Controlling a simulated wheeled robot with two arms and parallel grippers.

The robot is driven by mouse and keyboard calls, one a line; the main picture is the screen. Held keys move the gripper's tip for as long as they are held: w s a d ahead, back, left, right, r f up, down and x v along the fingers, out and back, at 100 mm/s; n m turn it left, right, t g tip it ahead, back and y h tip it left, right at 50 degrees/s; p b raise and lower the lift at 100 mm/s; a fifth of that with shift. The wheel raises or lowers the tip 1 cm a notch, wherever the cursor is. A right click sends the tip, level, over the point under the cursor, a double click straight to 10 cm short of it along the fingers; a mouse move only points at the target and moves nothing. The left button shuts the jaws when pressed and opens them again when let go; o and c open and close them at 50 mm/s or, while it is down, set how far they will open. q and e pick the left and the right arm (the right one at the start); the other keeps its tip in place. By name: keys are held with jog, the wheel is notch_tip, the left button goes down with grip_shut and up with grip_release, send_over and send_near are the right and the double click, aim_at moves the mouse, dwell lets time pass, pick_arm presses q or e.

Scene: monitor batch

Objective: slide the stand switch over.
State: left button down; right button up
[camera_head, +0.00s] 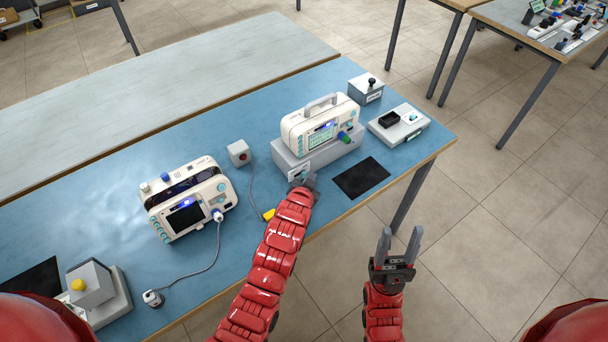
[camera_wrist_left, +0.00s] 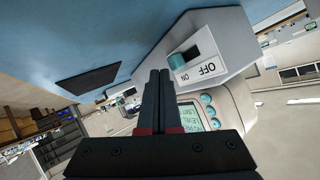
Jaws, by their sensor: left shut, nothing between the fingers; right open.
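The grey stand (camera_head: 318,161) holds a white monitor (camera_head: 322,124) on the blue table. In the left wrist view, the stand's front (camera_wrist_left: 225,32) carries a switch (camera_wrist_left: 190,55) with a teal slider in a dark slot. OFF and ON labels appear upside down there. The slider sits at the slot's left end in that picture, closer to the ON word. My left gripper (camera_head: 308,181) is shut and empty, close to the stand's front. Its fingertips (camera_wrist_left: 160,74) appear just left of the slider; I cannot tell whether they touch. My right gripper (camera_head: 400,244) is open and empty, off the table's front edge.
A second monitor (camera_head: 186,200) with a cable stands left. A small grey box (camera_head: 239,153) stands between the monitors. A black mat (camera_head: 361,178) lies right of my left gripper. A grey tray (camera_head: 399,126) and a box with a black knob (camera_head: 366,89) stand at right.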

pick_arm(q)
jog(key=shift+s+a+p, duration=0.4)
jog(key=shift+s+a, duration=0.15)
jog(key=shift+a, duration=0.2)
dwell(0.5)
jog(key=shift+w+d+b, duration=0.2)
jog(key=shift+d+b, duration=0.05)
jog(key=shift+b, duration=0.1)
jog(key=shift+s, duration=0.1)
jog(key=shift+s+d+r+b, duration=0.3)
jog(key=shift+s+d, duration=0.3)
jog(key=shift+s, duration=0.2)
jog(key=shift+s+d+r+b, duration=0.15)
jog(key=shift+s+d+r, duration=0.2)
jog(key=shift+s+d, duration=0.3)
jog(key=shift+s+d+r+b, duration=0.15)
jog(key=shift+s+d+r, duration=0.2)
jog(key=shift+s, duration=0.45)
